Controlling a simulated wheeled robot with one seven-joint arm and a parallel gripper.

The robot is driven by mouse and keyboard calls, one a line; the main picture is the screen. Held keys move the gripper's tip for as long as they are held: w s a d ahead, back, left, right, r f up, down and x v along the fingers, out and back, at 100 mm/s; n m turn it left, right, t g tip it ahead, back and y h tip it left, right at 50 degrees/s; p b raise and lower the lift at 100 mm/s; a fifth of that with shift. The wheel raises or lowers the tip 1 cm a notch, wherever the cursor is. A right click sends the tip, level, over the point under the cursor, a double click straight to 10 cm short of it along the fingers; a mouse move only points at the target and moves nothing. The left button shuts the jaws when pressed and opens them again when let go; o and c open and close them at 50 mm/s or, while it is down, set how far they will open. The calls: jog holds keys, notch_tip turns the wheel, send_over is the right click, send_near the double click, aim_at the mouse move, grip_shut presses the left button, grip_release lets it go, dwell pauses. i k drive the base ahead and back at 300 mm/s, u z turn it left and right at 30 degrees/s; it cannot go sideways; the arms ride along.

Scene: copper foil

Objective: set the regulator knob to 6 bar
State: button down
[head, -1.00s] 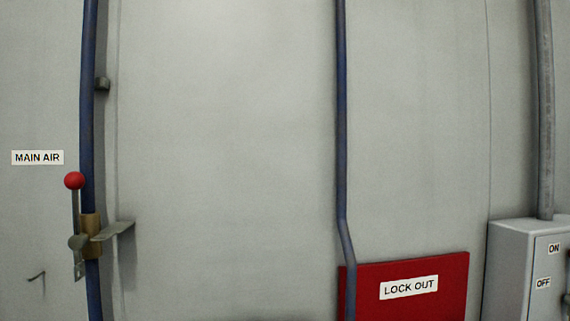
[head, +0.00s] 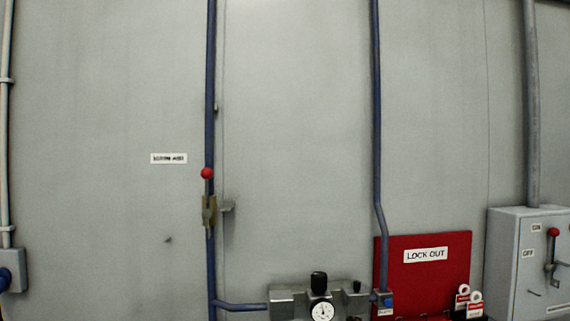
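The regulator unit (head: 283,301) sits at the bottom of the head view, a grey body joined to blue pipes on both sides. Its black knob (head: 318,283) stands on top. The round white gauge (head: 322,312) below the knob is partly cut by the lower edge; its reading is too small to tell. No scale or mark on the knob can be read. My gripper is not in view.
A valve (head: 209,211) with a red-balled lever is on the left blue pipe. A red LOCK OUT board (head: 455,252) with tags hangs right of the regulator. A grey switch box (head: 505,265) with a red-knobbed lever stands far right.

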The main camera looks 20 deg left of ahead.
aim_at(319, 280)
jog(key=u, duration=0.95)
jog(key=i, duration=0.2)
